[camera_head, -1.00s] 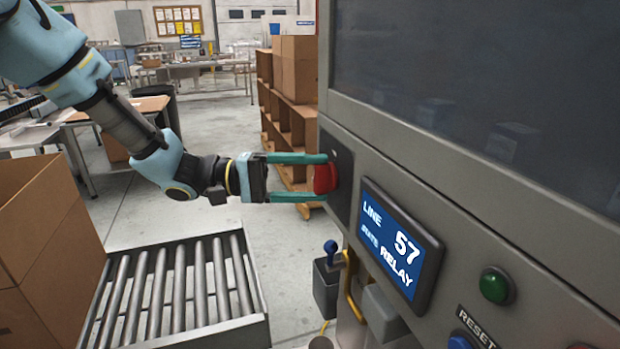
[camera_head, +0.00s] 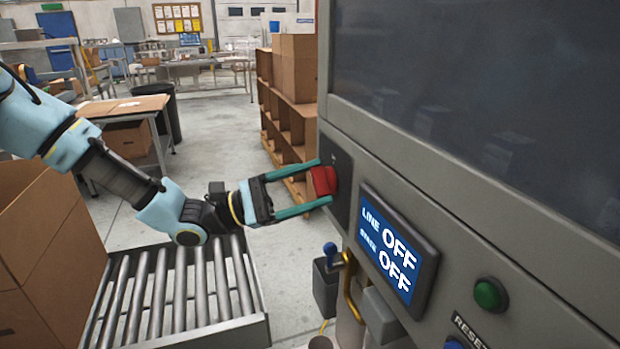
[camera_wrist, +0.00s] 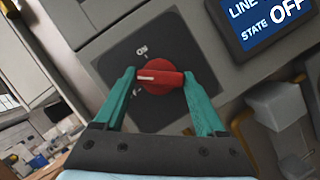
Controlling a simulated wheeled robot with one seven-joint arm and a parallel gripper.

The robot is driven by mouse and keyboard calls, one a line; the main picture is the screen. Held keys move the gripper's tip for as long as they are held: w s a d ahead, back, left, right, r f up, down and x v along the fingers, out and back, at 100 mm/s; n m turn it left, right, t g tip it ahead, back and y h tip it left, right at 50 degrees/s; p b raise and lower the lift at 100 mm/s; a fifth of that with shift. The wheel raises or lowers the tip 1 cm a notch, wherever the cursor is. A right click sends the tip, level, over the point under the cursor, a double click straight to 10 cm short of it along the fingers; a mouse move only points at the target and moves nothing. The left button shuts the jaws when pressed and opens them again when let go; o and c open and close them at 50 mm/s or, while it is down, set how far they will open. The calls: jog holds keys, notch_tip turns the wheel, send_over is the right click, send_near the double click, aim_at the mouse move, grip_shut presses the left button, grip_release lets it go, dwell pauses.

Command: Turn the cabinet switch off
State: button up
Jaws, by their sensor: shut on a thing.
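The cabinet switch is a red rotary knob (camera_head: 323,181) on a dark square plate (camera_head: 341,205) at the left of the grey cabinet front (camera_head: 400,187). My gripper (camera_head: 315,186) has its two green fingers shut on the knob from either side. The wrist view also shows the red knob (camera_wrist: 160,79) between the fingertips (camera_wrist: 160,82), with its white pointer mark at the left. "ON" is printed on the plate above it; the lower label is partly hidden by a finger. The cabinet display (camera_head: 396,247) reads "LINE OFF" and "STATE OFF".
A green button (camera_head: 490,294) and a RESET label sit right of the display. A roller conveyor (camera_head: 180,290) and a cardboard box (camera_head: 45,255) are below and left of my arm. A blue-knobbed lever (camera_head: 331,250) stands below the switch.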

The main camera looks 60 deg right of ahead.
jog(key=n+t+h+p, duration=0.1)
jog(key=n+p, duration=0.1)
jog(key=n, duration=0.1)
jog(key=n+t+h+p, duration=0.1)
jog(key=n+h, duration=0.1)
jog(key=n, duration=0.2)
jog(key=shift+s+a+r+n+p, duration=0.1)
jog(key=shift+n+p, duration=0.2)
jog(key=shift+p, duration=0.05)
jog(key=shift+n+t+h+p, duration=0.7)
jog(key=shift+n+p, duration=0.2)
jog(key=shift+n, duration=0.6)
jog(key=shift+s+f+n, duration=0.1)
jog(key=shift+f+n, duration=0.1)
jog(key=shift+n, duration=0.1)
jog(key=o, duration=1.3)
jog(key=shift+a, duration=0.1)
jog(key=b+v, duration=0.4)
jog(key=v, duration=0.6)
jog(key=shift+a+f, duration=0.15)
jog(key=shift+a, duration=0.1)
jog(key=shift+a, duration=0.1)
